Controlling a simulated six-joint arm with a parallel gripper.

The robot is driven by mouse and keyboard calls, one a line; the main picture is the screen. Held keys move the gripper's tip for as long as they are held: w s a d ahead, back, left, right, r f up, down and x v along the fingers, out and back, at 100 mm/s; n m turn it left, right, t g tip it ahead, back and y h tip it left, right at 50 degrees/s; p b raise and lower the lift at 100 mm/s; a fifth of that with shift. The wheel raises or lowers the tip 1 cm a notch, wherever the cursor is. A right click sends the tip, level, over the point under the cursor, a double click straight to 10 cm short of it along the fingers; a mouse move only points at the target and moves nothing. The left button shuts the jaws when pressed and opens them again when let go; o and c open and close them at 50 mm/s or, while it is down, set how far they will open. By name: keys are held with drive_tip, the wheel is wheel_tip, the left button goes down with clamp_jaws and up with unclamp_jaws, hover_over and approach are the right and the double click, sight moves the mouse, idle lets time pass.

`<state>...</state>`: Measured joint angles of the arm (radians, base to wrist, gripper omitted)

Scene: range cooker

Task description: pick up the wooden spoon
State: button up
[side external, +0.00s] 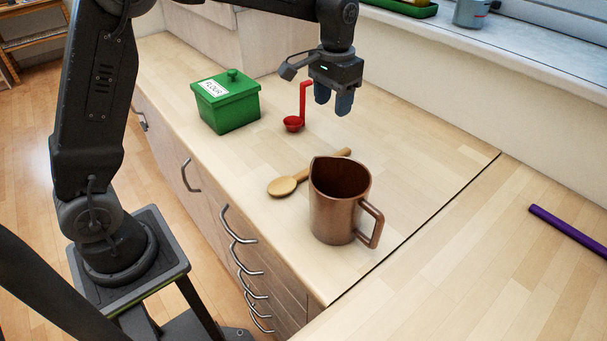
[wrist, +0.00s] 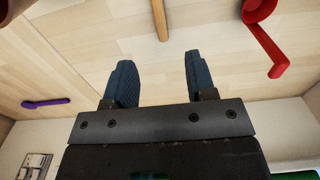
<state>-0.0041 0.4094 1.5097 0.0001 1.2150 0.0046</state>
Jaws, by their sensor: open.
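The wooden spoon (side external: 285,186) lies on the wooden worktop, its bowl toward the front edge. Its handle runs back and right, passing behind the copper-brown jug (side external: 335,207), which hides part of it; the handle end shows beyond. In the wrist view part of the spoon's handle (wrist: 160,20) shows at the top, ahead of the fingertips. My gripper (side external: 333,104) is above the worktop, behind the spoon, with its blue fingers pointing down. In the wrist view its fingers (wrist: 160,78) are apart with nothing between them.
A red ladle (side external: 293,123) stands near the gripper, left of it, with its handle upright. A green flour box (side external: 228,101) is farther left. A purple utensil (side external: 570,230) lies on the worktop at the right.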

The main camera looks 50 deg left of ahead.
wheel_tip(320, 180, down, 9)
drive_tip(key=shift+w, duration=0.1)
drive_tip(key=f, duration=0.2)
drive_tip(key=s+f, duration=0.1)
drive_tip(key=f, duration=0.1)
drive_tip(key=shift+s+d, duration=0.1)
drive_tip(key=shift+d, duration=0.05)
drive_tip(key=shift+f, duration=0.6)
drive_tip(key=shift+c, duration=0.4)
clamp_jaws()
